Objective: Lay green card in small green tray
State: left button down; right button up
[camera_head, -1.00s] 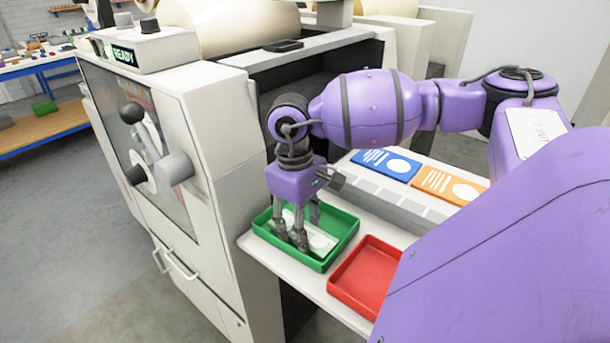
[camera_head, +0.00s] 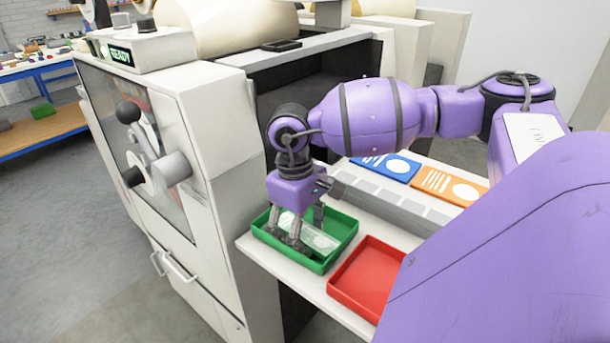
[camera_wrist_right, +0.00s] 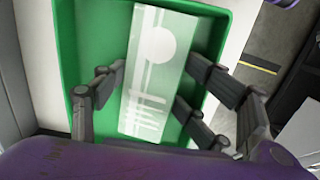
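The green card, pale green with white print and a white disc, lies in the small green tray (camera_head: 345,222). The card shows in the head view (camera_head: 322,241) and in the wrist view (camera_wrist_right: 155,70). The tray also shows in the wrist view (camera_wrist_right: 85,35). My right gripper (camera_head: 293,238) points down into the tray over the card. In the wrist view its fingers (camera_wrist_right: 150,85) are spread on either side of the card, one left and two right. Whether any fingertip still touches the card's edges is hard to tell. My left gripper is out of view.
A red tray (camera_head: 367,279) stands right of the green one on the same white shelf. Behind them are a grey slotted strip (camera_head: 385,204), a blue card (camera_head: 385,165) and an orange card (camera_head: 448,185). The white machine (camera_head: 215,120) borders the shelf on the left.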

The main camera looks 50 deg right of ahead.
jog(key=shift+a+f, duration=0.2)
jog(key=shift+f, duration=0.15)
jog(key=shift+r, duration=0.15)
jog(key=shift+r, duration=0.3)
notch_tip(320, 180, up, 13)
jog(key=w, duration=0.1)
jog(key=shift+w, duration=0.4)
jog(key=shift+f, duration=0.15)
